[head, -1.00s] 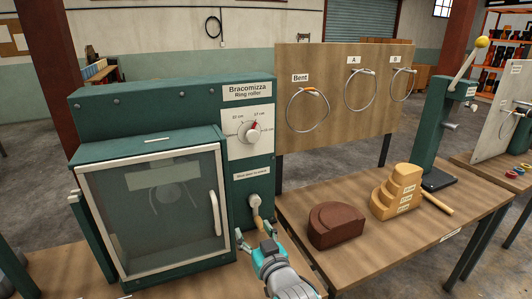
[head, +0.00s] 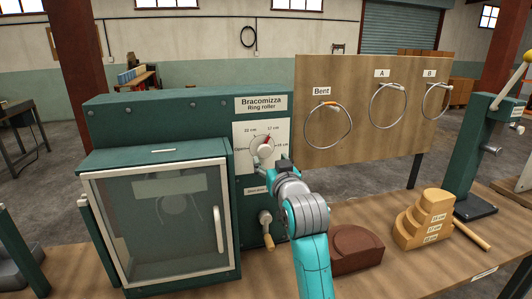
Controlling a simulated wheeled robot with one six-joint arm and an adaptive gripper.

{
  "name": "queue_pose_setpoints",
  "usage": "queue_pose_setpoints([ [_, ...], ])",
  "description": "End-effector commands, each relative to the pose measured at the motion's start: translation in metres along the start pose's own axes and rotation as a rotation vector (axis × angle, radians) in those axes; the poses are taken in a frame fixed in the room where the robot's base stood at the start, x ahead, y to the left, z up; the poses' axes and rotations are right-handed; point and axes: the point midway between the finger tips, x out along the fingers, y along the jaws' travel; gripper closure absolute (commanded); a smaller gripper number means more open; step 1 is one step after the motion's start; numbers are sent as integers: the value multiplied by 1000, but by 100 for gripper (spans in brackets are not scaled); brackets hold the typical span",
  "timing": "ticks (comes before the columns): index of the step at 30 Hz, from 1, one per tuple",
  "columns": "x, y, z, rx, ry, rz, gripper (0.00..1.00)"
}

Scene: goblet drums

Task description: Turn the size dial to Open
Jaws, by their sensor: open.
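The size dial (head: 262,148) is a pale round knob on a white plate on the front of the green ring roller (head: 115,120). Its red pointer is tilted up and to the right, toward the 17 cm mark.
A crank with a wooden handle (head: 268,240) hangs below the dial. The glazed door (head: 160,230) to the left is shut. A board (head: 340,150) with wire rings stands at right. A brown block (head: 355,248) and a stepped wooden block (head: 424,220) sit on the bench.

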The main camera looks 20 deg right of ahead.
Motion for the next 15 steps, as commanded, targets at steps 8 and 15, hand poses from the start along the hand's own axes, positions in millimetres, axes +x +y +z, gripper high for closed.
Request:
queue_pose_setpoints([
  [8,47,0,0,0,0,0,33],
  [15,65,0,0,0,0,0,33],
])
